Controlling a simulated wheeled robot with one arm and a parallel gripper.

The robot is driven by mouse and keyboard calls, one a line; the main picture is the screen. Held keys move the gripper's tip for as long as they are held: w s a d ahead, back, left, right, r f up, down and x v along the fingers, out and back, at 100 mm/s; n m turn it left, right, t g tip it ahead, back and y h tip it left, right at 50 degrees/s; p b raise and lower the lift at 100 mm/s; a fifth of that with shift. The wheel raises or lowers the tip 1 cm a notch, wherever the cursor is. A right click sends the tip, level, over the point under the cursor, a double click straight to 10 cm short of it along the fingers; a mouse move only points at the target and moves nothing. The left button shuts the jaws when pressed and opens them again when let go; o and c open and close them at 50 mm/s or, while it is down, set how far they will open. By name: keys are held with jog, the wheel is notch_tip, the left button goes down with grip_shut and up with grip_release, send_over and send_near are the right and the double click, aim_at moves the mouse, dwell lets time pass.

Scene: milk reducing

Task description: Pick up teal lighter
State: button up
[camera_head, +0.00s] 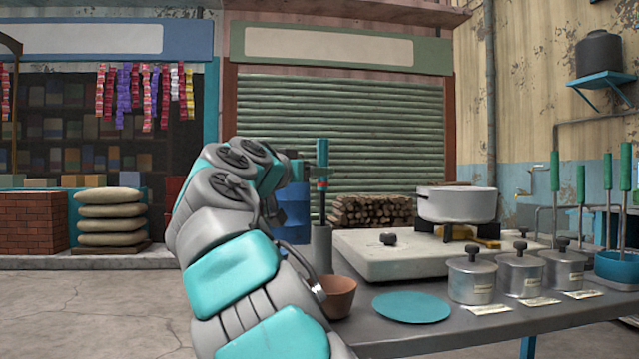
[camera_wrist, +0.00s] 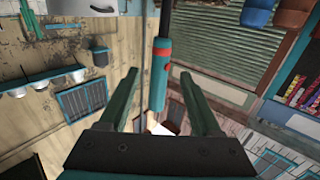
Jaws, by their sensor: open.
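The teal lighter (camera_head: 322,155) stands upright in the head view, with a red band and a dark rod going down into a grey metal cup (camera_head: 321,245). In the wrist view the lighter (camera_wrist: 158,85) shows its teal handle and red mark between the two dark green fingers of my gripper (camera_wrist: 159,78). The fingers are spread apart, with a gap visible on each side of the handle. I cannot tell how far ahead of the fingers it is. In the head view my own arm covers the left of the cup area, and my fingers cannot be made out.
A brown bowl (camera_head: 338,297) and a teal disc (camera_head: 411,307) lie on the table near the cup. A white stove (camera_head: 385,262) holds a pot (camera_head: 456,204). Several lidded canisters (camera_head: 472,281) and a blue utensil holder (camera_head: 616,268) stand to the right.

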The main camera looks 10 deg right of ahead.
jog(key=p+x, duration=0.1)
jog(key=x, duration=0.6)
jog(key=shift+w+d+f, duration=0.2)
jog(key=shift+w+f, duration=0.1)
jog(key=shift+f, duration=0.05)
grip_shut()
dwell(0.3)
